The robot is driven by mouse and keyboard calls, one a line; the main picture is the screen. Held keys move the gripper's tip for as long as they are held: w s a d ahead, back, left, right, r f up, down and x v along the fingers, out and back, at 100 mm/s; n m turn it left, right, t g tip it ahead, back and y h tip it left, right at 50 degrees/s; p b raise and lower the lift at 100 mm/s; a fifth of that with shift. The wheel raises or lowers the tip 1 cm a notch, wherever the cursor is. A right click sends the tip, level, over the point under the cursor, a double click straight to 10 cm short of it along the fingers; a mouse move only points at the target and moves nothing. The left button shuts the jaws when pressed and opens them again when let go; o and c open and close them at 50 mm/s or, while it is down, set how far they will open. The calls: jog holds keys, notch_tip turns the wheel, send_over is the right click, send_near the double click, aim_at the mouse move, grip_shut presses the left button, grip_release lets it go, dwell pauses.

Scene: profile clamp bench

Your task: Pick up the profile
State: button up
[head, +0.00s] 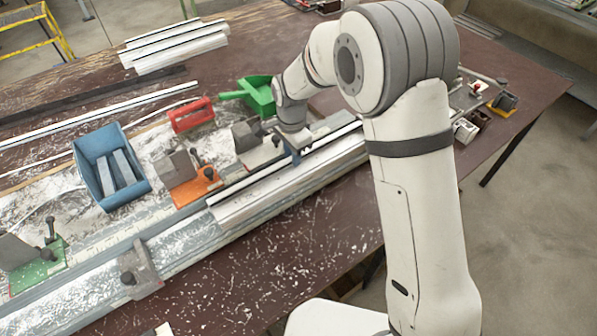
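A long silver profile (262,198) with a dark groove lies along the clamp rail, running from the middle of the bench up to the right. My arm reaches over the bench from the right. My gripper (295,156) points down at the back edge of the profile, right of its middle. The fingers are small and partly hidden by the wrist. I cannot tell whether they touch the profile or how far apart they are. The right end of the profile is hidden behind my arm.
An orange clamp (197,186) and a green clamp (40,268) stand along the rail. More profiles (175,47) lie at the back left. The brown front table surface (290,260) is mostly clear.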

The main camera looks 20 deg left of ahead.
grip_shut()
jog(key=shift+r, duration=0.1)
dwell(1.2)
